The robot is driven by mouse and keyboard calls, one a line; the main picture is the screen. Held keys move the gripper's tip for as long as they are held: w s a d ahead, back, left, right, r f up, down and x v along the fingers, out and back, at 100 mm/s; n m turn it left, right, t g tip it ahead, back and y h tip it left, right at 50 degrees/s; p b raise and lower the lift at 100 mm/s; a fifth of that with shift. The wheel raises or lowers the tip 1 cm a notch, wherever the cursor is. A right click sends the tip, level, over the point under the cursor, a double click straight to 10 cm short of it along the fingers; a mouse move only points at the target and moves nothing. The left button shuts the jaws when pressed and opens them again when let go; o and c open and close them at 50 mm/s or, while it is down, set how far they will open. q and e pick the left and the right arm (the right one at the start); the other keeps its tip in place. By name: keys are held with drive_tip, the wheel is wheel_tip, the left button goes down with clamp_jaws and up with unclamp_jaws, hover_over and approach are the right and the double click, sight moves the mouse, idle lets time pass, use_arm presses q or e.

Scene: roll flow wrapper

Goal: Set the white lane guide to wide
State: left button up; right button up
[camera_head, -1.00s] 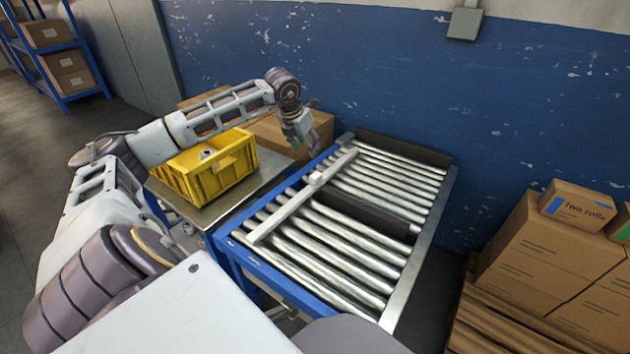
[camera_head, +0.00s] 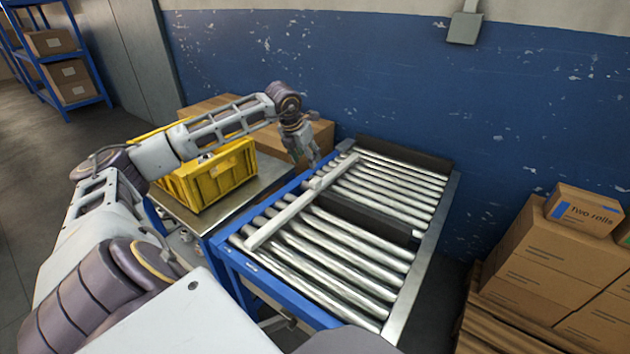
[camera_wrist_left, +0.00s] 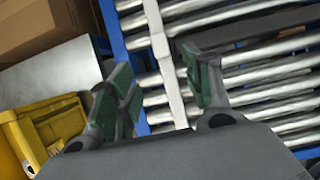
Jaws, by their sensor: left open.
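The white lane guide (camera_head: 282,219) is a long straight bar lying along the roller bed, near its left side, with a small block (camera_head: 316,183) on it. My left gripper (camera_head: 309,158) is open and empty, pointing down near the far part of the guide, just left of it in the head view. In the left wrist view the guide (camera_wrist_left: 160,45) runs between the two spread green-padded fingers of my left gripper (camera_wrist_left: 162,88). I cannot tell the height of the fingers over it. My right gripper is not in view.
The roller bed (camera_head: 340,240) has a blue frame and a dark gap across it. A yellow crate (camera_head: 212,178) stands on a metal table at its left. Cartons (camera_head: 560,250) are stacked at the right. A blue wall (camera_head: 400,80) stands behind.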

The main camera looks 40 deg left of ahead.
use_arm(q)
drive_tip(key=b, duration=0.1)
approach(315, 180)
drive_tip(key=x, duration=0.3)
drive_tip(key=b+x, duration=0.1)
drive_tip(key=x, duration=0.4)
drive_tip(key=shift+b, duration=0.3)
drive_tip(key=shift+x, duration=0.85)
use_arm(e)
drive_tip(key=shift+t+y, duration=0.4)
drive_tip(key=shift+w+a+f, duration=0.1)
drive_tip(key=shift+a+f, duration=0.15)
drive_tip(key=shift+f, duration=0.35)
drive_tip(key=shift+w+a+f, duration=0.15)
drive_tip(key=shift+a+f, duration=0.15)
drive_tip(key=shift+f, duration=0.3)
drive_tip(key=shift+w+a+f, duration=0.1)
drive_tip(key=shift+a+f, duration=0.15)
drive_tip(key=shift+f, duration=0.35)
use_arm(q)
clamp_jaws()
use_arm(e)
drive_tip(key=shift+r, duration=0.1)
